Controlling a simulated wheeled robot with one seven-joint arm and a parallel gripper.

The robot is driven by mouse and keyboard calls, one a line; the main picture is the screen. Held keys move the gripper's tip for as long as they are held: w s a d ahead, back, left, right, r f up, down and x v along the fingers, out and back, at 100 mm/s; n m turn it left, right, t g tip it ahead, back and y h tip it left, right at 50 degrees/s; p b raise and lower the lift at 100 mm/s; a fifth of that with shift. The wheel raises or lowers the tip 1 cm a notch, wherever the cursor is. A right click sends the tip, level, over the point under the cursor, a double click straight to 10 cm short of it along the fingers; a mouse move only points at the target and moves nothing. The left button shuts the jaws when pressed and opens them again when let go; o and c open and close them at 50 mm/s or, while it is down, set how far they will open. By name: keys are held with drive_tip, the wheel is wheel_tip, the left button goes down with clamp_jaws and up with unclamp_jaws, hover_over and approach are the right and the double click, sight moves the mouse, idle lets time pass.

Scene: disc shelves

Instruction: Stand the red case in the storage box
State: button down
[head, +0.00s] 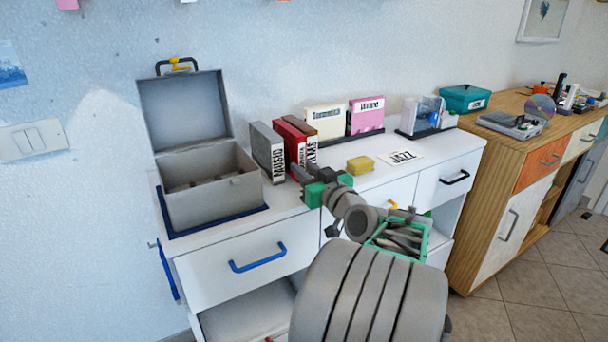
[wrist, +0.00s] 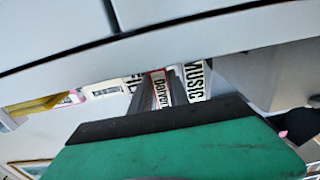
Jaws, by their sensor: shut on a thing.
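The red case (head: 288,140) stands upright between a grey case (head: 262,148) and a brown case (head: 302,127) on the white cabinet top. My gripper (head: 300,173) is shut on its labelled lower front edge. In the wrist view, the red case's white label (wrist: 160,90) shows between my two dark fingers (wrist: 161,92); most of the case is hidden there. The storage box (head: 215,198) is grey, with its lid raised and dividers inside. It stands on a dark blue mat at the left, apart from my gripper.
A cream case (head: 325,122) and a pink case (head: 367,115) stand on a dark base behind. A yellow block (head: 360,165) and a JAZZ card (head: 401,157) lie to the right. A strip of bare white top (head: 290,203) runs before the storage box and cases.

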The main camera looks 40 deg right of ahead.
drive_tip(key=shift+f, duration=0.3)
drive_tip(key=c, duration=1.3)
unclamp_jaws()
drive_tip(key=shift+r, duration=0.1)
drive_tip(key=shift+o, duration=0.2)
drive_tip(key=shift+r, duration=0.3)
drive_tip(key=v, duration=1.2)
drive_tip(key=shift+p, duration=0.3)
